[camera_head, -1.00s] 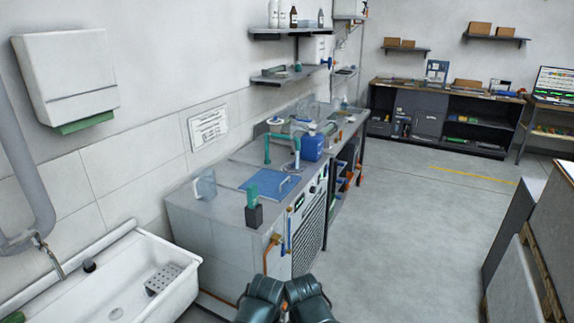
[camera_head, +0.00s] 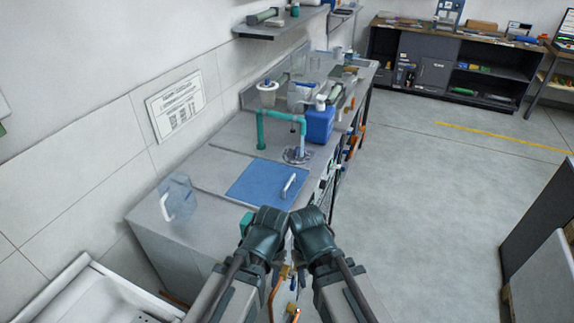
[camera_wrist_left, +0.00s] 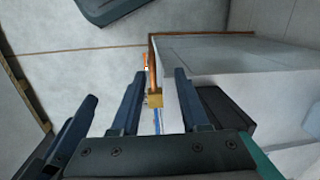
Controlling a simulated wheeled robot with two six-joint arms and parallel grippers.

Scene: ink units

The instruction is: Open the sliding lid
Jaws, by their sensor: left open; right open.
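The sliding lid (camera_head: 262,183) is a flat blue panel on the grey worktop, with a white bar handle (camera_head: 289,186) near its right edge. It lies flat and looks shut. My right gripper (camera_head: 312,230) and left gripper (camera_head: 266,230) are side by side in front of the worktop's near edge, apart from the handle; their fingertips are hard to make out. In the left wrist view my left gripper (camera_wrist_left: 158,90) has its fingers apart and empty, with a pipe and brass fitting in the background between them.
A clear jug (camera_head: 178,197) stands left of the lid. A green pipe stand (camera_head: 282,117) and a blue canister (camera_head: 320,122) stand behind it. A white sink (camera_head: 90,295) is at lower left. Open floor (camera_head: 430,190) lies to the right.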

